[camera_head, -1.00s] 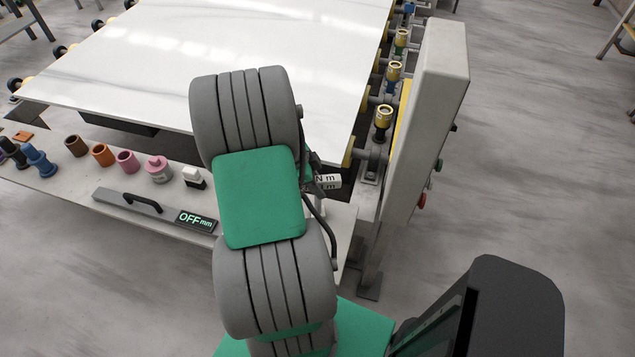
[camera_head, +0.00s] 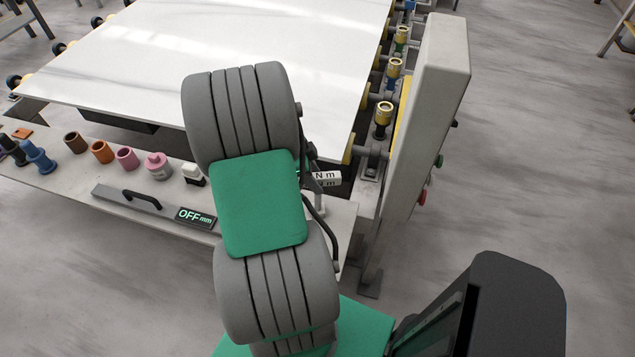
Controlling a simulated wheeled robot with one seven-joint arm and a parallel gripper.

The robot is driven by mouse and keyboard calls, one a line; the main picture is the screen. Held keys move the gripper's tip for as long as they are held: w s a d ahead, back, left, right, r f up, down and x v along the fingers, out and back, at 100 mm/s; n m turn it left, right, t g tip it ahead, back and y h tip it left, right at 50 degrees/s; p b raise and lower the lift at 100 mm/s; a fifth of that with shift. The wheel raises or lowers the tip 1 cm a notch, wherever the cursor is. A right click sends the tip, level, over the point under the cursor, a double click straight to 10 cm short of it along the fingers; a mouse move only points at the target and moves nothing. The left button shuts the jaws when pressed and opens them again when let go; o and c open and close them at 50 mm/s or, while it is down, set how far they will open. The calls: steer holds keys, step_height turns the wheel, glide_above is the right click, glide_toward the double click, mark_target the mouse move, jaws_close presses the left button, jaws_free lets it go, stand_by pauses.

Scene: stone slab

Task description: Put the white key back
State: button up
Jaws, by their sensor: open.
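No object that I can clearly make out as a white key shows. A small white block on a black base (camera_head: 193,174) stands on the grey shelf (camera_head: 68,186) at the front of the slab table, just left of my arm. I cannot tell whether it is the key. A white part marked "N m" (camera_head: 326,178) shows at the right edge of my arm, partly hidden. My gripper is not seen; my grey and green arm covers the middle of the view.
A pink fitting (camera_head: 158,166) and several coloured cylinders stand along the shelf. A grey bar with a handle and "OFF mm" display (camera_head: 195,218) lies in front. The white slab (camera_head: 150,60) is behind; a grey upright box (camera_head: 432,110) stands right.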

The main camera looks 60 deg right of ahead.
steer(key=b+v, duration=0.1)
steer(key=v, duration=0.8)
steer(key=shift+a+r, duration=0.2)
steer(key=shift+r, duration=0.1)
steer(key=w+a+r+n+t, duration=0.3)
steer(key=w+a+n, duration=0.5)
steer(key=w+n, duration=0.1)
steer(key=w+a+r+n+t+y, duration=0.1)
steer(key=a+n+t, duration=0.1)
steer(key=a+n, duration=0.8)
steer(key=w+a+r+n+t+y, duration=0.1)
steer(key=w+a+r+n+t, duration=0.1)
steer(key=a+n, duration=0.9)
steer(key=a+t, duration=0.1)
steer(key=a, duration=0.5)
steer(key=shift+w+a+r, duration=0.15)
steer(key=shift+a+r, duration=0.05)
steer(key=shift+c, duration=0.3)
